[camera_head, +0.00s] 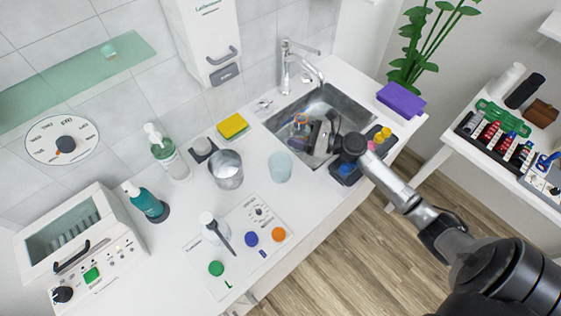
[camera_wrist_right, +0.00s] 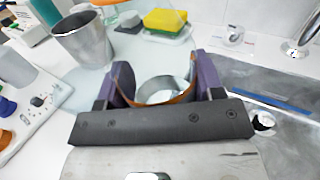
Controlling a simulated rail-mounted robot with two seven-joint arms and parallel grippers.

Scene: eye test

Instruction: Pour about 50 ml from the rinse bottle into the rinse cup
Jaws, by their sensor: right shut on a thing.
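My right gripper (camera_head: 312,133) is over the sink, shut on a clear vessel (camera_head: 299,124) that looks like the rinse bottle. In the right wrist view the gripper's purple pads (camera_wrist_right: 162,88) sit on both sides of this see-through vessel (camera_wrist_right: 150,48), which has an orange-brown edge. I cannot tell its tilt or its liquid level. A pale clear cup (camera_head: 280,167), which I take as the rinse cup, stands upright on the counter left of the sink, apart from the gripper. My left gripper is not in view.
A metal cup (camera_head: 226,169) stands left of the clear cup, with a yellow sponge (camera_head: 232,125) behind. The tap (camera_head: 290,68) rises behind the sink (camera_head: 335,100). A dark tray (camera_head: 345,178) lies by the sink's front edge. Pump bottles (camera_head: 148,203) stand further left.

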